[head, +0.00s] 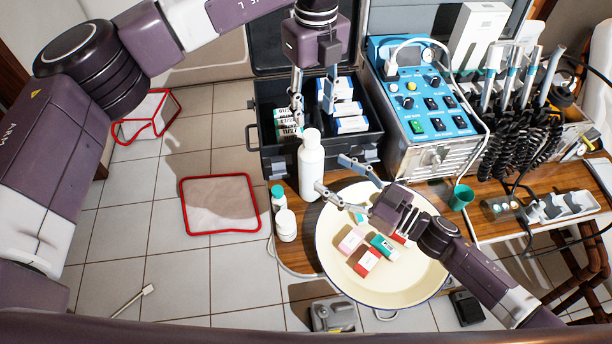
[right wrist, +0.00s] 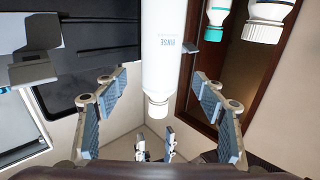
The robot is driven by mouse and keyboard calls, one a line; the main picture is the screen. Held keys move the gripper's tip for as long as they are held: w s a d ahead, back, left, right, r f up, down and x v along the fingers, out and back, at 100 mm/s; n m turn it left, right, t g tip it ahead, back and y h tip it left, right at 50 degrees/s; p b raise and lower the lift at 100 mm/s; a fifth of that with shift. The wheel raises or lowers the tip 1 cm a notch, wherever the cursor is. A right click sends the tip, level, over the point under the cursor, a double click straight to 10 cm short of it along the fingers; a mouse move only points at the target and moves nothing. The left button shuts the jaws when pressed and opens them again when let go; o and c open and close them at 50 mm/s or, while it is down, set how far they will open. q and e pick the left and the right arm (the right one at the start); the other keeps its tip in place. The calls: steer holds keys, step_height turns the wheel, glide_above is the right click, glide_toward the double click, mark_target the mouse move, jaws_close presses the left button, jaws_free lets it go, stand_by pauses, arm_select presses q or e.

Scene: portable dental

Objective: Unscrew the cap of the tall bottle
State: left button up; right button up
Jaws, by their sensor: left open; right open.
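The tall white bottle (head: 311,170) stands upright near the table's left edge. Its white cap (head: 311,135) is on top. In the right wrist view the bottle (right wrist: 165,50) appears upside down with lettering on its side, and the cap (right wrist: 157,106) points down. My left gripper (head: 312,100) is open above the cap, its fingers pointing down and apart from it; its fingertips also show in the right wrist view (right wrist: 155,145). My right gripper (head: 331,173) is open at the bottle's right side, with fingertips near the body. Contact cannot be told.
A green-capped bottle (head: 278,200) and a small white bottle (head: 286,226) stand just left of the tall bottle. A cream basin (head: 400,288) with small boxes lies to the right. An open black case (head: 265,112) with boxes and a blue control unit (head: 420,85) stand behind.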

mark_target(320, 167)
steer(key=x, duration=0.7)
steer(key=shift+w+a, duration=0.1)
steer(key=shift+a, duration=0.05)
jaws_close()
stand_by(0.3)
